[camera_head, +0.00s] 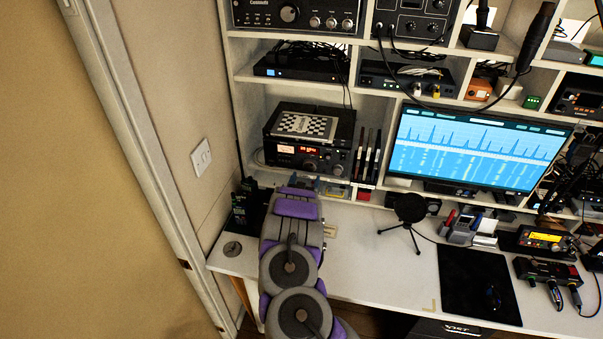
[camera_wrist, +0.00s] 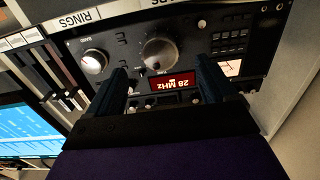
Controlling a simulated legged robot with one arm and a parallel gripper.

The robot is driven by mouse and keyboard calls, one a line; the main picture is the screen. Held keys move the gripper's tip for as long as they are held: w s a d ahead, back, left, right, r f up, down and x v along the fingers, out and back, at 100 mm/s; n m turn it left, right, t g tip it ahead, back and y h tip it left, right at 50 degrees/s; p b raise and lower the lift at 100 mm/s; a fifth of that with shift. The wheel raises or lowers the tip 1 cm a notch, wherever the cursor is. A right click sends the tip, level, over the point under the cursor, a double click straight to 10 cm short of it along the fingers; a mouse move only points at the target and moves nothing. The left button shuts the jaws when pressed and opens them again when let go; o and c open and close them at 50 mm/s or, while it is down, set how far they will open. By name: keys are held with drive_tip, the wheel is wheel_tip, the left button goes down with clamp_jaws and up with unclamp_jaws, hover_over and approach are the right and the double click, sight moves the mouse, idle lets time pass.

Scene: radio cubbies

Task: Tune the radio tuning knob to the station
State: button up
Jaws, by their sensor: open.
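The black radio (camera_head: 290,154) sits in a cubby above the desk, with a red lit display. In the wrist view the radio (camera_wrist: 215,25) appears upside down. Its display (camera_wrist: 172,84) reads 28 MHz. The large round tuning knob (camera_wrist: 160,52) lies just beyond my fingertips, about centred between them. A smaller silver knob (camera_wrist: 94,62) marked BAND is to its left. My gripper (camera_wrist: 161,68) is open and empty, its two dark fingers pointing at the radio's face. No contact with the knob is visible. In the head view my arm hides most of the gripper.
A checkered plate (camera_head: 305,125) lies on top of the radio. Upright dark items (camera_head: 367,155) stand right of it. A handheld radio (camera_head: 243,205) stands left of my arm. The monitor (camera_head: 475,148) and small tripod (camera_head: 410,215) are to the right.

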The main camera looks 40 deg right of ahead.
sight(310, 168)
drive_tip(key=shift+b+x, duration=0.55)
drive_tip(key=shift+x, duration=2.35)
